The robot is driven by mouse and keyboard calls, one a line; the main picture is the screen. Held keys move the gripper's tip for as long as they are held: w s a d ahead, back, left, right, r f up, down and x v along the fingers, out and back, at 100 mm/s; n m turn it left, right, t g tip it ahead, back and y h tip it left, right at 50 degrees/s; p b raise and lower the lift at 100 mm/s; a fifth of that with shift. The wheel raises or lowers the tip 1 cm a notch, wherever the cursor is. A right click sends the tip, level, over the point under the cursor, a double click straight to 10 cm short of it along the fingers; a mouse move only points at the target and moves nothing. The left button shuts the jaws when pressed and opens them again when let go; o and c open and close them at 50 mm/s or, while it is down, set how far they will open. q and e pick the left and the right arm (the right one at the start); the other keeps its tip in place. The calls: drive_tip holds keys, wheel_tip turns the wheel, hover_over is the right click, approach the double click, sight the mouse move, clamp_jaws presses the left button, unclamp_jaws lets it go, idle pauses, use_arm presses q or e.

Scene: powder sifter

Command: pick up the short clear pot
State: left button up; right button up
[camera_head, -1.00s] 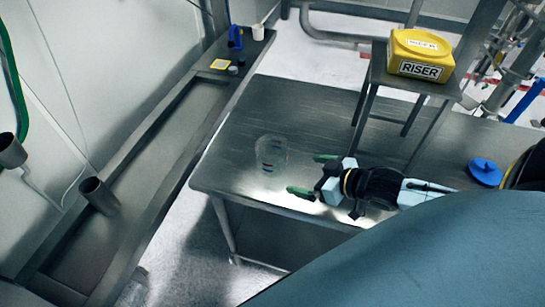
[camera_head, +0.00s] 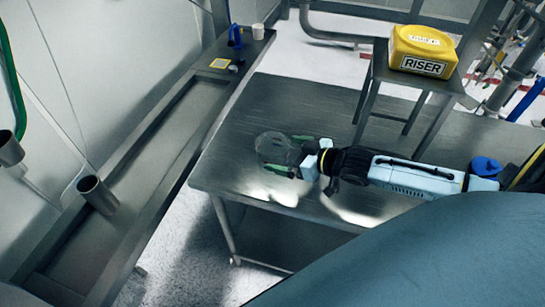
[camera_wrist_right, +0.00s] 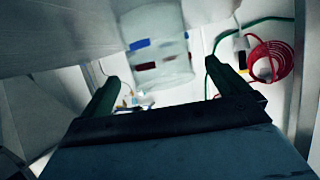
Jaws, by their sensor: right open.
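The short clear pot (camera_head: 270,147) stands near the left end of the steel table. The fingertips reach the pot's near side, one toward the back and one toward the front. In the wrist view the pot is ahead, between the open fingers (camera_wrist_right: 162,85). I cannot tell whether either finger touches it. My left gripper is not in view.
The steel table (camera_head: 235,165) is bare around the pot; its left edge is close. A yellow RISER tub (camera_head: 422,50) stands on a raised stand at the back right. A blue lid-like thing (camera_head: 487,165) lies at right, partly behind my arm. A long steel ledge (camera_head: 150,150) runs along the left wall.

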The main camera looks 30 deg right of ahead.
sight(260, 147)
drive_tip(key=shift+x, duration=2.75)
drive_tip(key=c, duration=0.9)
drive_tip(key=shift+r, duration=0.1)
drive_tip(key=shift+c, duration=0.2)
